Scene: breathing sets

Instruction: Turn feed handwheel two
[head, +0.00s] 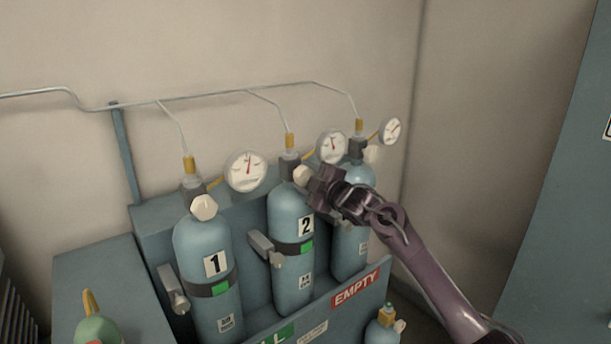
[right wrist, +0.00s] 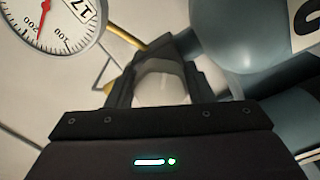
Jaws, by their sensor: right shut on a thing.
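Handwheel two (head: 301,174) is a small cream knob on the valve of the blue cylinder marked 2 (head: 289,270), the middle one of the rack. My right gripper (head: 314,183) reaches in from the right and is shut on this handwheel. In the right wrist view the pale handwheel (right wrist: 161,84) sits between the two dark fingers, which hide its sides. The gauge of cylinder two (head: 331,146) is behind the gripper, and a gauge (right wrist: 54,22) with a red needle shows at the wrist view's upper left. My left gripper is not in view.
Cylinder 1 (head: 200,265) with its cream handwheel (head: 204,207) stands to the left. A third cylinder (head: 348,245) is partly hidden behind my right arm. Thin pipes (head: 220,95) run along the wall above. An EMPTY sign (head: 356,288) marks the rack front; a blue cabinet (head: 565,190) stands right.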

